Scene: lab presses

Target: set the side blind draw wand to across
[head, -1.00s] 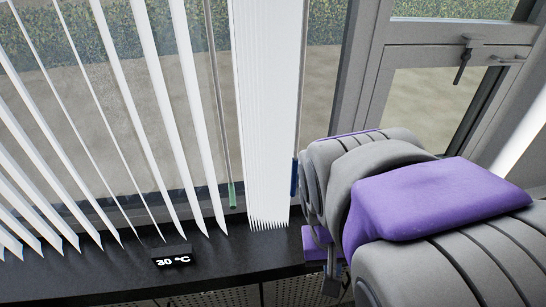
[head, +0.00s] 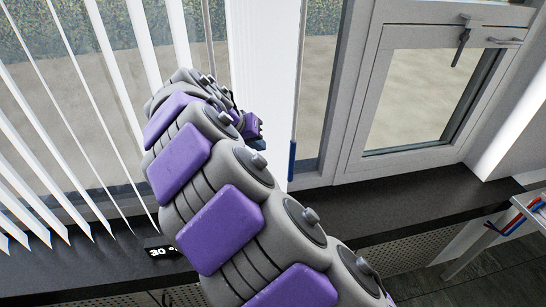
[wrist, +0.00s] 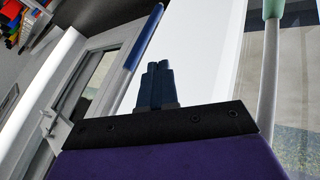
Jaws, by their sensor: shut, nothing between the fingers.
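A wand with a blue grip (head: 292,160) hangs just right of the bunched white slats (head: 262,60). In the wrist view the blue grip (wrist: 143,42) is up and left of my fingers. A second, grey wand (head: 207,30) hangs left of the bunch; my arm hides its lower part in the head view. Its pale green grip (wrist: 273,8) shows at the wrist view's top right. My gripper (wrist: 158,75) is shut and empty, in front of the white slats between the two wands, touching neither grip in view. In the head view my gripper (head: 254,138) is partly hidden by my arm.
Spread, angled slats (head: 70,110) hang at the left. A dark sill (head: 400,215) runs below, with a 30 °C display (head: 160,252). A grey-framed window with a handle (head: 462,45) stands right. Part of a table (head: 525,205) shows at the right edge.

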